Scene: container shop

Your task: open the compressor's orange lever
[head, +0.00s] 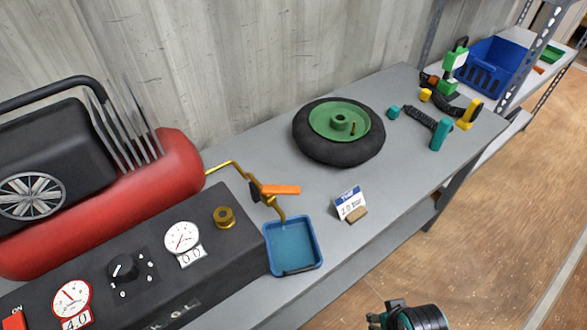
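The orange lever (281,190) sits on a brass valve on the compressor's thin brass pipe (226,165). It sticks out to the right of the valve, across the direction of the pipe's lower end. The pipe leaves the red tank (178,160) and bends down over a blue tray (291,246). My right gripper (391,316) shows only in part at the bottom edge, well below and right of the lever and apart from it. Its fingers are too cut off to tell whether they are open. My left gripper is not in view.
The compressor's dark panel with gauges (182,240) and a knob (123,268) fills the lower left. A small "2.0 bar" sign (350,204) stands right of the tray. A wheel (339,131) lies behind. Tools and a blue crate (492,66) are farther right.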

